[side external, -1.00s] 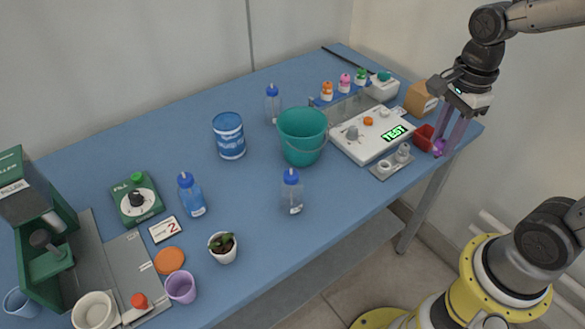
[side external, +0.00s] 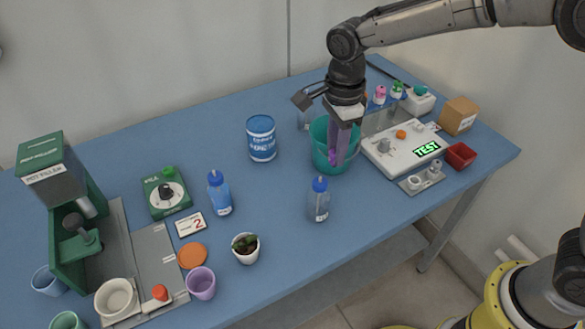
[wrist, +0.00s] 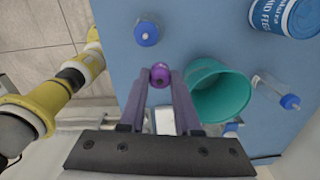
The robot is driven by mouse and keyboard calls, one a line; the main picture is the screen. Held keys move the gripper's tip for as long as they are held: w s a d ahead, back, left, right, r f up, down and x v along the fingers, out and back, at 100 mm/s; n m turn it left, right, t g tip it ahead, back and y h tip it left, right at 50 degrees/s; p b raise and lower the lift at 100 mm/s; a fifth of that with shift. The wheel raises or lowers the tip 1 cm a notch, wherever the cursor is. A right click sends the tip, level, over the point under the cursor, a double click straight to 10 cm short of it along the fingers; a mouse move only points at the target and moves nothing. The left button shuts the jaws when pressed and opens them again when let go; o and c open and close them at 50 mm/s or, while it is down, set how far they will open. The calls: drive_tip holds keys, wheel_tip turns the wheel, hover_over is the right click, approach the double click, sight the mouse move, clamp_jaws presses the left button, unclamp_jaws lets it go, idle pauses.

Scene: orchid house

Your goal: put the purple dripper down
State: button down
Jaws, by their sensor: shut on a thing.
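The purple dripper (side external: 333,159) is small and held between the fingertips of my gripper (side external: 338,153). The wrist view shows the dripper (wrist: 160,71) from above, pinched at the ends of the two purple-grey fingers. In the side view the fingers overlap the teal bucket (side external: 319,134). In the wrist view the dripper appears beside the bucket (wrist: 236,91), over blue tabletop, not inside its mouth. Its height above the table is hard to tell.
A blue-capped bottle (side external: 319,202) stands in front of the bucket, and a blue-and-white can (side external: 261,140) stands left of it. A white device reading TEST (side external: 400,150) and a red tray (side external: 461,156) are to the right. Bare blue table (side external: 280,195) lies left of the bottle.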

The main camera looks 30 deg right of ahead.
drive_tip(key=w+a+f, duration=0.1)
drive_tip(key=w+f, duration=0.1)
drive_tip(key=w, duration=0.1)
drive_tip(key=w+a+f, duration=0.1)
drive_tip(key=w+f, duration=0.2)
drive_tip(key=w+a+f, duration=0.1)
drive_tip(key=w+f, duration=0.1)
drive_tip(key=w, duration=0.1)
drive_tip(key=shift+w+a+f, duration=0.15)
drive_tip(key=shift+a, duration=0.1)
drive_tip(key=shift+w+a+f, duration=0.2)
drive_tip(key=shift+w+f, duration=0.25)
drive_tip(key=shift+f, duration=0.1)
drive_tip(key=shift+w+f, duration=0.15)
drive_tip(key=shift+f, duration=1.5)
drive_tip(key=shift+f, duration=0.1)
drive_tip(key=shift+f, duration=0.1)
drive_tip(key=c, duration=0.6)
unclamp_jaws()
